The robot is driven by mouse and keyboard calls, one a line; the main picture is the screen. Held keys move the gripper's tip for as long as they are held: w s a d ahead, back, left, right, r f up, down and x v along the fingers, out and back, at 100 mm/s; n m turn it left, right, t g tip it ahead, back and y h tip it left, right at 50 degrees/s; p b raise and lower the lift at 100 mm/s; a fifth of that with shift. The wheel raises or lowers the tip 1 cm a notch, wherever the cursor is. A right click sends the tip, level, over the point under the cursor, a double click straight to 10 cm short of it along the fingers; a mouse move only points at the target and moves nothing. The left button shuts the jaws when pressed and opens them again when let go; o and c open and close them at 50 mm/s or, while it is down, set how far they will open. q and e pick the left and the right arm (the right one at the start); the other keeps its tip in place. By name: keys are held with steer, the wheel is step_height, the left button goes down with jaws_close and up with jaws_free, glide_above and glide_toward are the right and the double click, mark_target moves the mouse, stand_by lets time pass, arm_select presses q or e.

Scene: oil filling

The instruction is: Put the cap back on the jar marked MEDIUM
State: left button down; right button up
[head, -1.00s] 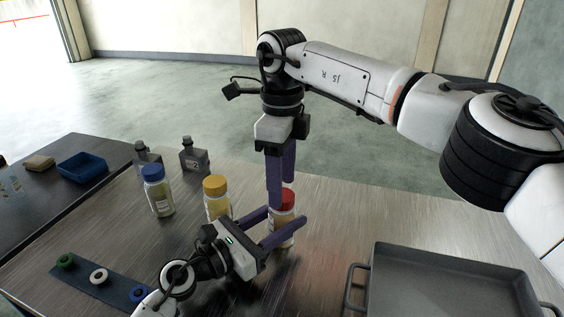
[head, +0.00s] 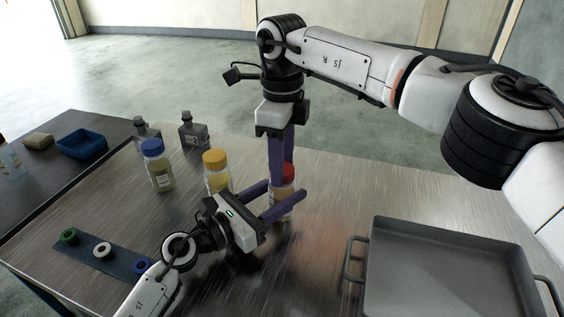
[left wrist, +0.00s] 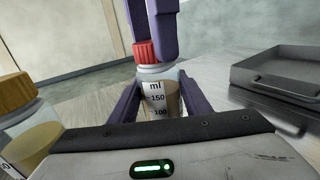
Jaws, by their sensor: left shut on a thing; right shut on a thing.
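The jar (head: 283,204) with a red cap (head: 289,171) stands upright on the metal table. My left gripper (head: 286,190) is shut on the jar's body from both sides. In the left wrist view the jar (left wrist: 158,92) shows an ml scale with 150 and 100 and brownish contents. No MEDIUM marking is readable. My right gripper (head: 282,176) points straight down from above, shut on the red cap. In the left wrist view the cap (left wrist: 146,52) sits at the jar's mouth, partly hidden by purple fingers. I cannot tell whether it is threaded on.
A yellow-capped jar (head: 217,180) stands close left of my left gripper, a blue-capped jar (head: 160,177) further left. Two grey bottles stand behind. A grey tray (head: 440,290) is at right. A dark strip (head: 120,262) with coloured rings lies front left. A blue bin (head: 82,145) is far left.

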steer(key=o, duration=1.3)
steer(key=shift+c, duration=0.2)
steer(key=shift+r, duration=0.1)
step_height(320, 180, up, 12)
arm_select(q)
steer(key=c, duration=0.9)
jaws_free()
steer(key=b+v, duration=0.1)
steer(key=v, duration=0.9)
steer(key=shift+s+a, duration=0.1)
steer(key=shift+s, duration=0.05)
arm_select(e)
steer(key=shift+f, duration=0.6)
